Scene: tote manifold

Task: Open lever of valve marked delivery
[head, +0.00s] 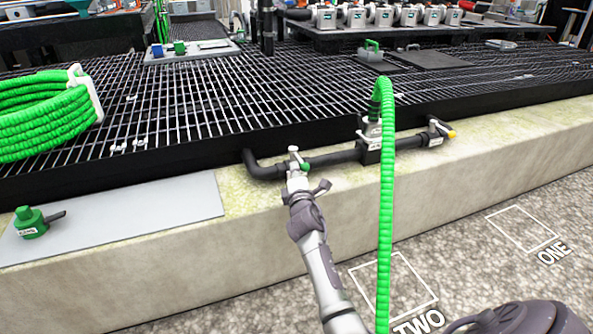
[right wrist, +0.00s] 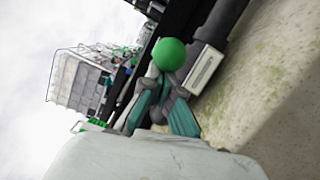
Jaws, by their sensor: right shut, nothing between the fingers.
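A dark pipe (head: 333,158) runs along the pale ledge. Near its left end is a valve with a green ball-ended lever (head: 305,167) and a pale tag. The right end has another valve with a yellow knob (head: 451,134) and a white tag. I cannot read the tags, so I cannot tell which valve is marked delivery. My right gripper (head: 297,178) is at the green-ended lever, shut and empty. In the right wrist view the green ball (right wrist: 171,54) is just beyond the teal-padded fingertips (right wrist: 163,88); contact is unclear. My left gripper is not in view.
A green hose (head: 386,200) rises from the pipe's middle fitting (head: 374,140) and hangs down right of my arm. A coiled green hose (head: 45,112) lies on the black grating (head: 230,95). A green fitting (head: 29,222) sits on a grey plate (head: 140,220) at left.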

